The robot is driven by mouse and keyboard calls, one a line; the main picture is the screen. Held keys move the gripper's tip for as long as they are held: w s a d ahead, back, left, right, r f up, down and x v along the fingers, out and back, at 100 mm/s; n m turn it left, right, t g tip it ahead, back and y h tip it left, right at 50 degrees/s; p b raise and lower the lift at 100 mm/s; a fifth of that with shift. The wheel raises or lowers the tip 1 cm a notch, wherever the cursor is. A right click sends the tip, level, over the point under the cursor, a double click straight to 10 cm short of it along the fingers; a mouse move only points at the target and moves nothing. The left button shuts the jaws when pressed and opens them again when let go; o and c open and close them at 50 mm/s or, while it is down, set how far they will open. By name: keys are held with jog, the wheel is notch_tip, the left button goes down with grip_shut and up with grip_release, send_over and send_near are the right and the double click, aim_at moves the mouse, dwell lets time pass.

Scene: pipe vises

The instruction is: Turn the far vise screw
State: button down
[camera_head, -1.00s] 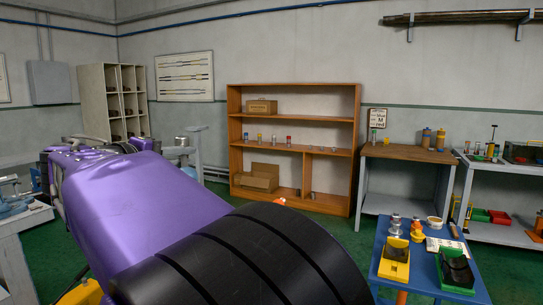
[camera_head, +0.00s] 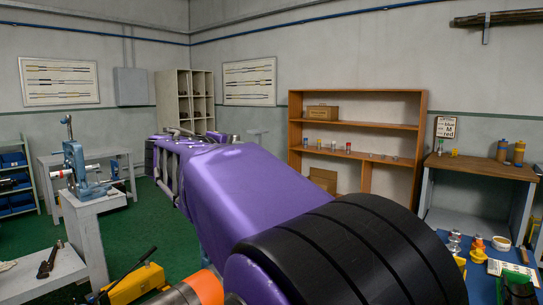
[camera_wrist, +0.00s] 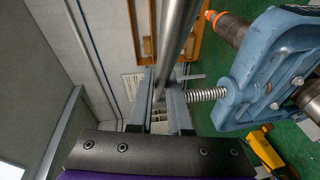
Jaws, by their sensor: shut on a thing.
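In the wrist view my gripper (camera_wrist: 162,82) is shut on a grey metal bar (camera_wrist: 180,30), which looks like the screw's handle. The coiled or threaded screw (camera_wrist: 207,94) runs right from the fingers into a blue vise (camera_wrist: 255,80). An orange-ended pipe (camera_wrist: 228,28) sits at that vise. In the head view a blue vise (camera_head: 74,158) stands on a pale pedestal (camera_head: 92,210) at the left. My purple arm covers the middle of that view, and my fingers cannot be made out there. Which vise is gripped cannot be told from the head view.
A wooden shelf (camera_head: 357,126) stands along the back wall. A wooden-topped bench (camera_head: 480,166) and a blue table (camera_head: 458,282) are at the right. A yellow tool (camera_head: 135,284) is low in front, beside a pale bench (camera_head: 40,280) at the lower left. Green floor lies open between pedestal and arm.

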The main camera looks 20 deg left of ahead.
jog(key=shift+w+d+f, duration=0.1)
jog(key=shift+f, duration=0.15)
dwell(0.5)
jog(key=c, duration=1)
grip_release()
jog(key=shift+o, duration=0.8)
jog(key=shift+r, duration=0.15)
jog(key=s+r+b, duration=0.1)
jog(key=s+r, duration=0.1)
jog(key=s, duration=1.5)
jog(key=shift+s+a+r, duration=0.2)
jog(key=shift+a, duration=0.25)
jog(key=shift+y, duration=0.3)
jog(key=shift+f+n, duration=0.1)
jog(key=shift+n, duration=0.2)
